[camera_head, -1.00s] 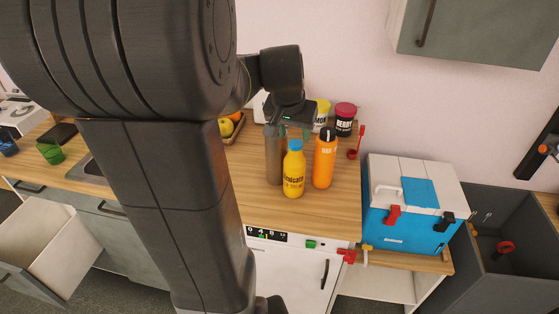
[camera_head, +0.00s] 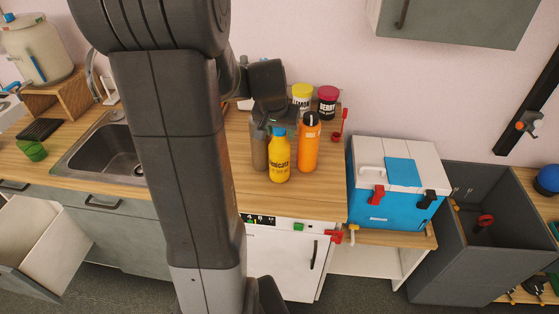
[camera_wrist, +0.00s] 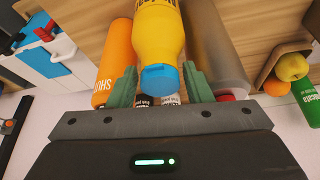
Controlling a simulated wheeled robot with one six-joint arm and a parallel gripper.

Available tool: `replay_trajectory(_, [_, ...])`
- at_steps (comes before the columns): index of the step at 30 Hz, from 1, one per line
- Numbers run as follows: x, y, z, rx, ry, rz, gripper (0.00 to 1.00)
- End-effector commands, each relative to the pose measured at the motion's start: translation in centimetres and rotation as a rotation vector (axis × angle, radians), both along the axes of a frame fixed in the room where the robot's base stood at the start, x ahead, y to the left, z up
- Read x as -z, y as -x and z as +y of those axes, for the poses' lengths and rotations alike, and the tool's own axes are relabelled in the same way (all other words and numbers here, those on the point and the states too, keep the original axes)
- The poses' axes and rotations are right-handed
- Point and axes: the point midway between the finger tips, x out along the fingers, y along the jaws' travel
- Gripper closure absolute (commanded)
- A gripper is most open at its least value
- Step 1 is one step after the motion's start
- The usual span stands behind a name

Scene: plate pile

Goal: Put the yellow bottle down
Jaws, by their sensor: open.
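The yellow bottle (camera_head: 279,158) with a blue cap stands upright on the wooden counter, near its front edge. In the wrist view the bottle (camera_wrist: 157,35) has its blue cap toward me. My gripper (camera_wrist: 160,88) is open, with one green finger on each side of the cap and visible room between fingers and cap. In the head view my arm hides part of the counter, and the fingers of my gripper (camera_head: 277,118) are hard to make out behind the bottle's top.
A grey bottle (camera_head: 259,147) and an orange bottle (camera_head: 308,145) stand close on either side. Yellow-lidded (camera_head: 302,93) and red-lidded (camera_head: 327,102) jars stand behind. A blue cooler (camera_head: 390,207) is at right, a sink (camera_head: 110,150) at left. An open drawer (camera_head: 50,245) juts out lower left.

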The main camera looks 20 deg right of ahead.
Motion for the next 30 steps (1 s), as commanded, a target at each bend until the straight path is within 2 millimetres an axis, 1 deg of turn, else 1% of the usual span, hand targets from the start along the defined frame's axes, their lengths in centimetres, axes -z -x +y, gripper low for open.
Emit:
replay_trajectory(1, [0.0,0.0,0.0,0.000,0.000,0.000,0.55])
replay_trajectory(2, [0.0,0.0,0.0,0.000,0.000,0.000,0.57])
replay_trajectory(3, [0.0,0.0,0.0,0.000,0.000,0.000,0.65])
replay_trajectory(5, [0.0,0.0,0.0,0.000,0.000,0.000,0.76])
replay_trajectory(6, [0.0,0.0,0.0,0.000,0.000,0.000,0.84])
replay_trajectory(8, [0.0,0.0,0.0,0.000,0.000,0.000,0.96])
replay_trajectory(9, [0.0,0.0,0.0,0.000,0.000,0.000,1.00])
replay_trajectory(19, [-0.2,0.0,0.0,-0.001,0.002,-0.001,1.00])
replay_trajectory(23, [-0.6,-0.1,0.0,0.000,0.002,-0.002,1.00])
replay_trajectory(26, [-1.4,-0.1,-0.1,0.000,0.003,-0.004,1.00])
replay_trajectory(30, [-3.5,-0.1,0.0,-0.001,0.005,-0.006,1.00])
